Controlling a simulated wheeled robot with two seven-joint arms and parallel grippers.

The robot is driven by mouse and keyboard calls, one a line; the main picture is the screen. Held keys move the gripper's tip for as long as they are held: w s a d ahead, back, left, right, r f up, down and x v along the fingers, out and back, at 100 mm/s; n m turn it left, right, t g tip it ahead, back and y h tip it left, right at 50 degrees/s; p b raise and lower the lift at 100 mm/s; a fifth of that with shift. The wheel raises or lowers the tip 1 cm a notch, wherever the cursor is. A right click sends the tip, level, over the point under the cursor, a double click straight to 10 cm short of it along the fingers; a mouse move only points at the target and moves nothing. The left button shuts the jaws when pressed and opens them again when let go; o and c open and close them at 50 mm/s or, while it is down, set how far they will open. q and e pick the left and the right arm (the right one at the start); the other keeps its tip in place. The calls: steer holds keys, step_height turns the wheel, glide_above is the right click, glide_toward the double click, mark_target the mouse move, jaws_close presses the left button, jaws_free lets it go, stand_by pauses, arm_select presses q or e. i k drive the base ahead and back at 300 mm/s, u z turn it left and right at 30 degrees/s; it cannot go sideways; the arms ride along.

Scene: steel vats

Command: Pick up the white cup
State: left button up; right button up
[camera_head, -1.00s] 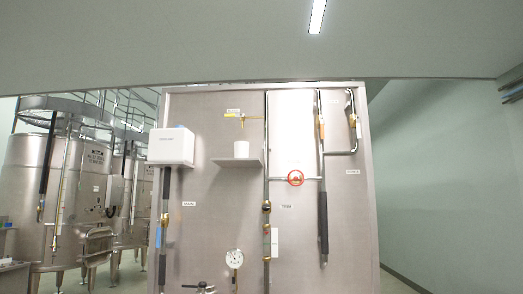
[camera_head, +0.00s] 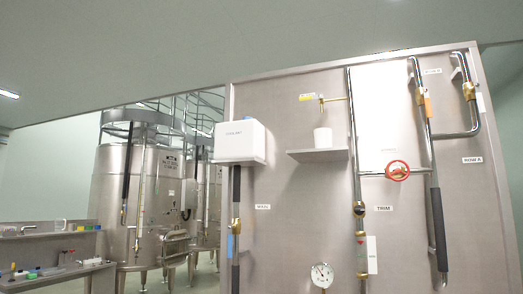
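The white cup (camera_head: 323,138) stands upright on a small grey shelf (camera_head: 305,155) fixed to the steel panel (camera_head: 290,190). A brass tap (camera_head: 322,104) is just above the cup. Neither of my grippers shows in the head view, so nothing can be seen touching the cup.
A white box (camera_head: 240,141) is mounted left of the shelf. Pipes, a red-ringed valve (camera_head: 397,170) and a pressure gauge (camera_head: 322,275) are on the panel. Steel vats (camera_head: 140,200) stand behind at left. A bench (camera_head: 50,270) with small coloured items is at far left.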

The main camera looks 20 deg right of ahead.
mark_target(323, 136)
steer(key=u, duration=0.15)
steer(key=i, duration=0.9)
steer(key=z, duration=0.2)
